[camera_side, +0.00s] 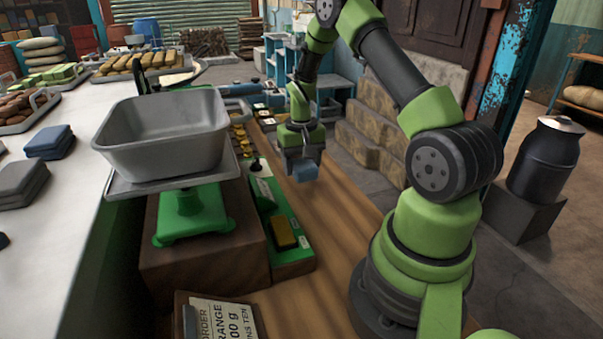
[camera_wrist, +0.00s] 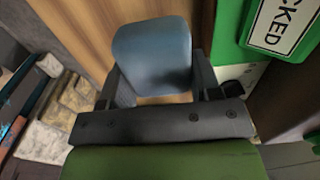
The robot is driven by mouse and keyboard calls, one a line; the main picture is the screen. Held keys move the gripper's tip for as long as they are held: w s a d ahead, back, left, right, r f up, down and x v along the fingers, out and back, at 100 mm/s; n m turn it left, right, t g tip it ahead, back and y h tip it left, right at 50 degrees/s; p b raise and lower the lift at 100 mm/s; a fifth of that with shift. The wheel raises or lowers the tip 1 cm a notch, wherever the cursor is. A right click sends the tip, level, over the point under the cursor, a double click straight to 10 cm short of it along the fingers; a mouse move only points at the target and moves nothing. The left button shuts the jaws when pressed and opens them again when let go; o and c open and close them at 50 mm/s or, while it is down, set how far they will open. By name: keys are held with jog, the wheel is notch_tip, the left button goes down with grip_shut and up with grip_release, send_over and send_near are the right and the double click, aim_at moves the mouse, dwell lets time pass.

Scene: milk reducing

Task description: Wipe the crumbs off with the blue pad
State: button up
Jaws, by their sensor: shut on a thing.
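My gripper (camera_side: 303,165) is shut on the blue pad (camera_side: 306,172) over the wooden bench (camera_side: 335,215), to the right of the scale. In the wrist view the blue pad (camera_wrist: 152,55) sits between the two dark fingers of my gripper (camera_wrist: 155,85), with bare wood (camera_wrist: 85,25) around it. I cannot tell whether the pad touches the wood. I cannot make out any crumbs in either view.
A grey tub (camera_side: 165,135) stands on a green scale (camera_side: 195,215) to the left. An order sign (camera_side: 222,320) stands at the front. Open bench wood lies towards my base.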

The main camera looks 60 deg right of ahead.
jog(key=shift+r, duration=0.95)
jog(key=s+r, duration=0.2)
jog(key=r, duration=1.2)
jog(key=s+a+r+n, duration=0.1)
jog(key=s+r, duration=0.1)
jog(key=r, duration=1.2)
jog(key=shift+s+a, duration=0.15)
jog(key=shift+s, duration=0.1)
jog(key=shift+f, duration=0.1)
